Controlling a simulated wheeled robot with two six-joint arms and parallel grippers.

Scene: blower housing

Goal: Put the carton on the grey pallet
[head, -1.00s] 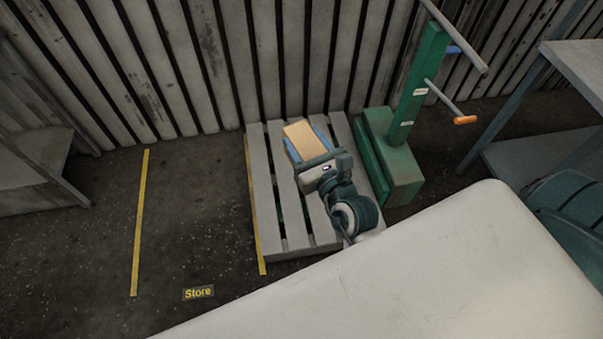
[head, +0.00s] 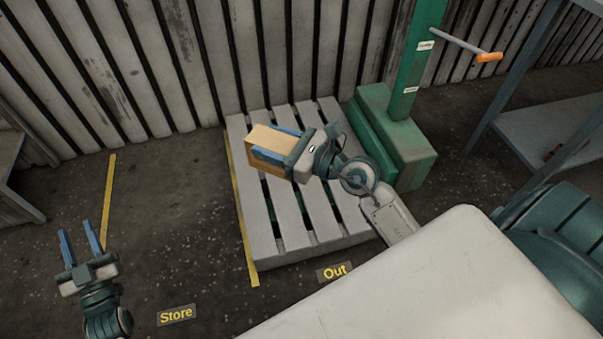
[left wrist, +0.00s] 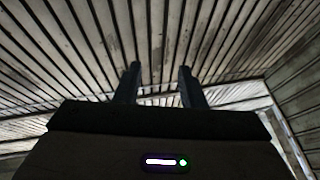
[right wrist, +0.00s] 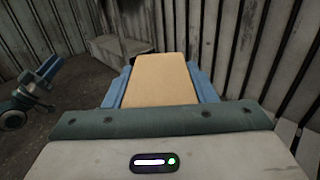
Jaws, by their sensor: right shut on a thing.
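The tan carton (head: 263,141) is between the blue fingers of my right gripper (head: 275,144), which is shut on it. The carton also shows in the right wrist view (right wrist: 160,80). In the head view the carton is over the far left part of the grey slatted pallet (head: 288,215); whether it touches the slats cannot be told. My left gripper (head: 82,242) is open and empty, left of the pallet; its two fingers (left wrist: 160,85) stand apart in the left wrist view.
A green press-like stand (head: 400,140) with an orange-tipped handle (head: 489,57) stands right of the pallet. Yellow floor lines (head: 107,205) and labels "Store" (head: 176,315) and "Out" (head: 334,271) mark the floor. A slatted wall is behind. The pallet's front slats are bare.

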